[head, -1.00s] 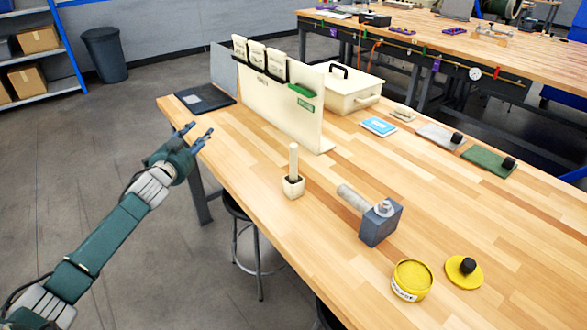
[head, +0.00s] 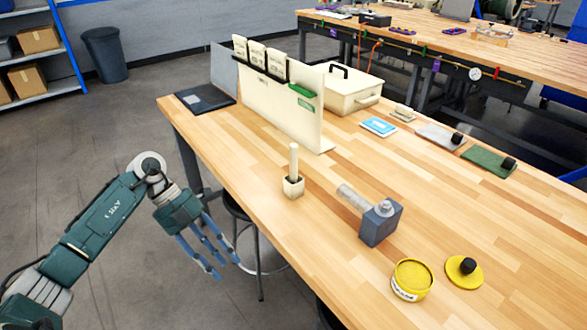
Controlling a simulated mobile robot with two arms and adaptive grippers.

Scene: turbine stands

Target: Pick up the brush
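What looks like the brush (head: 294,160) stands upright in a small cream holder (head: 292,188) near the table's front edge. Only its pale handle shows; any bristles are hidden in the holder. My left gripper (head: 225,268) is open and empty, its fingers spread and pointing down and to the right. It is off the table's front edge, to the lower left of the brush and apart from it. My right gripper is not in view.
The wooden table (head: 400,180) holds a grey block with a metal cylinder (head: 380,223), a yellow tin (head: 411,280) and a yellow lid (head: 463,272). A cream upright panel (head: 285,110) stands behind the brush. A stool (head: 262,250) is under the front edge.

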